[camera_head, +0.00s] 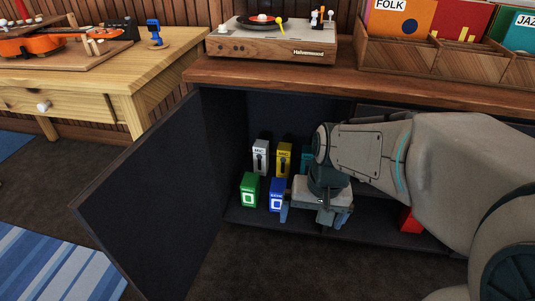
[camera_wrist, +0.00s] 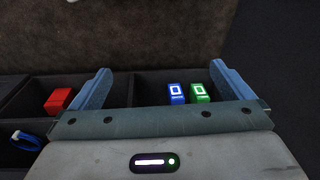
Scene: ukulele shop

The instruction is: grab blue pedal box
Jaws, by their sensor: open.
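The blue pedal box (camera_head: 277,194) stands upright on the floor of the open cabinet, with a white square mark on its front. In the wrist view the blue box (camera_wrist: 177,93) shows between my gripper's fingers, right of centre and some way beyond them. My gripper (camera_head: 316,212) is open and empty, just right of the blue box in the head view. In the wrist view both blue-grey fingers of my gripper (camera_wrist: 164,88) are spread wide. A green pedal box (camera_head: 249,190) stands close to the left of the blue one; it also shows in the wrist view (camera_wrist: 200,92).
White (camera_head: 260,157) and yellow (camera_head: 283,159) mic boxes stand behind, with a teal box (camera_head: 306,158) partly hidden by my arm. A red box (camera_head: 410,221) stands at the right. The open door (camera_head: 150,195) bounds the left; the wooden top (camera_head: 290,74) hangs above.

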